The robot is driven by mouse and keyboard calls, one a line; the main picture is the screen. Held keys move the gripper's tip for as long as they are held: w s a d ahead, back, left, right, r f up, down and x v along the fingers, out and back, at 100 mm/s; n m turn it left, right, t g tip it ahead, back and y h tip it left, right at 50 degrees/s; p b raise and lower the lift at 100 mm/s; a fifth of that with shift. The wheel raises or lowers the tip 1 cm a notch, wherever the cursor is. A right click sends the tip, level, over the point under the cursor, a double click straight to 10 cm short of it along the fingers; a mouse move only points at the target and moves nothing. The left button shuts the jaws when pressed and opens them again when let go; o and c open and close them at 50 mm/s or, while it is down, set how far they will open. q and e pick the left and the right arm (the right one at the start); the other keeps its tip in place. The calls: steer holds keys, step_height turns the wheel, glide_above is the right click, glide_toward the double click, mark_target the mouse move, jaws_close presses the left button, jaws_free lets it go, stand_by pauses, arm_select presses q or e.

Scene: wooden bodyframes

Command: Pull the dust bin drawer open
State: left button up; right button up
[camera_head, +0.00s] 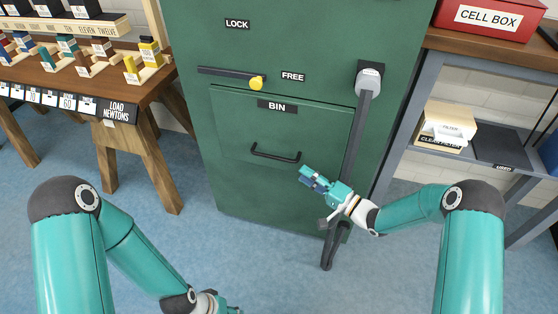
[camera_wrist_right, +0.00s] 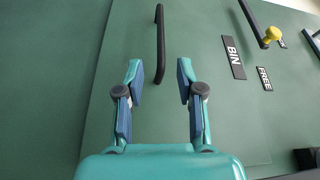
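The dust bin drawer (camera_head: 315,128) is a green panel low in the green cabinet, labelled BIN (camera_head: 277,106). It sits flush in the cabinet front. Its black bar handle (camera_head: 275,153) also shows in the right wrist view (camera_wrist_right: 160,45), just beyond and between my fingertips. My right gripper (camera_head: 308,178) is to the right of the handle and a little lower. In the right wrist view its two fingers (camera_wrist_right: 158,72) are spread with nothing between them. My left gripper (camera_head: 222,308) is at the bottom edge of the head view, mostly cut off.
A black lever with a yellow knob (camera_head: 257,82) lies across the cabinet above the drawer, near the FREE label (camera_head: 293,77). A long grey lever (camera_head: 354,140) hangs right of the drawer. A wooden table (camera_head: 150,85) stands left, a grey shelf (camera_head: 430,155) right.

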mark_target(280, 159)
steer(key=b+x, duration=0.1)
steer(key=x, duration=0.9)
steer(key=shift+w+a+b, duration=0.1)
steer(key=shift+w+b, duration=0.05)
steer(key=shift+b, duration=0.2)
jaws_close()
